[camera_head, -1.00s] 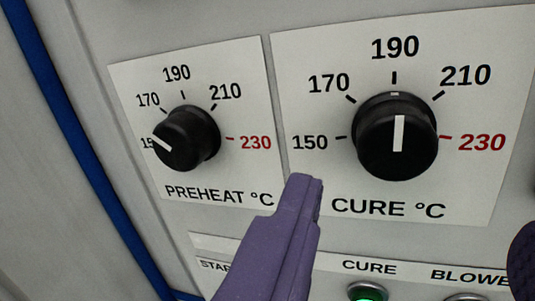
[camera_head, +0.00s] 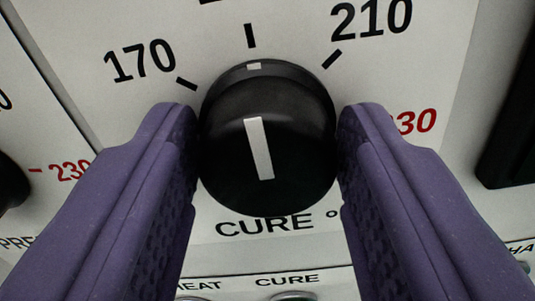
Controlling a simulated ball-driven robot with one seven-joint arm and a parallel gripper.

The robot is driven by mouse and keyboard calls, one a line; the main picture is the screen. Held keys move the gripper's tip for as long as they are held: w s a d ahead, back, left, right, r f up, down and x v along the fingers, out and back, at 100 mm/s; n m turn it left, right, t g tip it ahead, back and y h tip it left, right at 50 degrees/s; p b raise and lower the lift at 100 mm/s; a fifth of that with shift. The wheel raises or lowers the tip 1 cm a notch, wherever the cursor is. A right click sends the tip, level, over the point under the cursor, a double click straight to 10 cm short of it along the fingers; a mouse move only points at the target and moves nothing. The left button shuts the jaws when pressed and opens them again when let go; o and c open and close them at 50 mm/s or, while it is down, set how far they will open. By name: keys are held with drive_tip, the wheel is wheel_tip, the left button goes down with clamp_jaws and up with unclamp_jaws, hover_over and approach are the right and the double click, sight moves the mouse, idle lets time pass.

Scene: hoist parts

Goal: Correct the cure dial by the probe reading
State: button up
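The cure dial (camera_head: 292,175) is a round black knob with a white pointer line, above the word CURE on a white plate. Its pointer aims near the top tick, leaning slightly left in the picture; that tick's number is cut off, but 170 and 210 show to either side. My gripper (camera_head: 268,125) has one purple finger on each side of the knob. Both fingers look closed up against its sides, with no clear gap. The right finger partly covers the red 230, and the left finger hides the 150 mark. No probe reading is in view.
The preheat dial (camera_head: 10,185) is partly in view at the left edge. A dark part (camera_head: 515,135) stands out at the right edge. Below the dial is a row of labelled buttons, with the cure button (camera_head: 293,296) just showing.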

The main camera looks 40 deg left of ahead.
drive_tip(key=shift+f+n+b, duration=0.1)
drive_tip(key=shift+n+b, duration=0.2)
drive_tip(key=shift+b, duration=0.35)
drive_tip(key=shift+f+n+b, duration=0.1)
drive_tip(key=shift+n+b, duration=0.5)
drive_tip(key=shift+b, duration=0.4)
drive_tip(key=n+b, duration=0.2)
drive_tip(key=b, duration=0.1)
drive_tip(key=shift+b, duration=0.4)
drive_tip(key=n+b, duration=0.2)
drive_tip(key=b, duration=0.1)
drive_tip(key=shift+n, duration=0.4)
drive_tip(key=n+b, duration=0.3)
drive_tip(key=shift+r, duration=0.2)
drive_tip(key=o, duration=0.9)
drive_tip(key=shift+o, duration=0.2)
